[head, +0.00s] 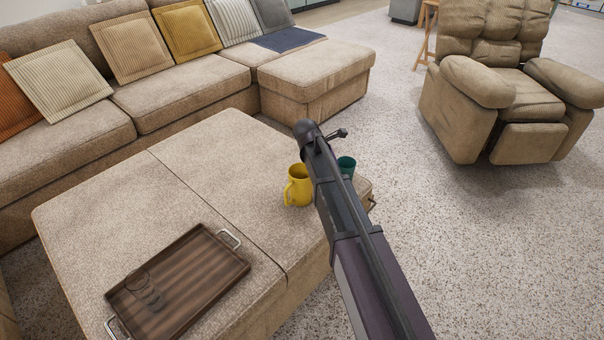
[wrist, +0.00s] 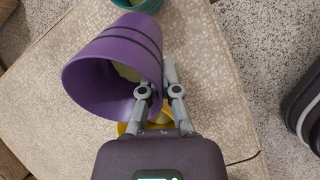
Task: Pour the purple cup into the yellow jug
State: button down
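The purple cup (wrist: 112,50) fills the upper left of the wrist view. It is tilted, with its mouth towards the lower left, and something pale shows inside. My gripper (wrist: 165,78) is shut on the cup's side wall, one finger on each side of it. The yellow jug (head: 298,188) stands on the beige ottoman (head: 215,150) in the head view, handle to the left. In the wrist view only bits of the jug (wrist: 122,128) show below the cup and behind the fingers; its mouth is mostly hidden. My arm hides the purple cup in the head view.
A teal cup (head: 346,165) stands just beyond my arm, near the ottoman's right edge. A brown wooden tray (head: 215,265) with a clear glass item (head: 145,290) lies at the front left. A sofa (head: 180,90) and a recliner (head: 515,90) stand around; the carpet at right is clear.

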jog(key=shift+s+a+r+t+h+b, duration=0.1)
jog(key=shift+s+a+t+h+b, duration=0.2)
jog(key=shift+a+h, duration=0.15)
jog(key=shift+s+a+r+t+h+b, duration=0.1)
jog(key=shift+s+a+t+h+b, duration=0.05)
jog(key=shift+a+t+h+b, duration=0.25)
jog(key=shift+s+a+r+t+h+b, duration=0.1)
jog(key=shift+r+t+h+b, duration=0.1)
jog(key=shift+t+h+b, duration=0.4)
jog(key=t+h+b, duration=0.1)
jog(key=h+b, duration=0.1)
jog(key=b, duration=0.1)
jog(key=shift+a, duration=0.1)
jog(key=shift+s+f+h+b, duration=0.15)
jog(key=shift+h+b, duration=0.2)
jog(key=shift+b, duration=0.4)
jog(key=shift+a+r+n+t+h+b, duration=0.25)
jog(key=shift+t+h+b, duration=0.25)
jog(key=shift+h+b, duration=0.45)
jog(key=shift+s+a+r+t+h+b, duration=0.2)
jog(key=shift+s+a+t+h+b, duration=0.3)
jog(key=shift+b, duration=0.75)
jog(key=shift+a+r+t+h+b, duration=0.2)
jog(key=shift+t+h+b, duration=0.45)
jog(key=shift+b, duration=0.55)
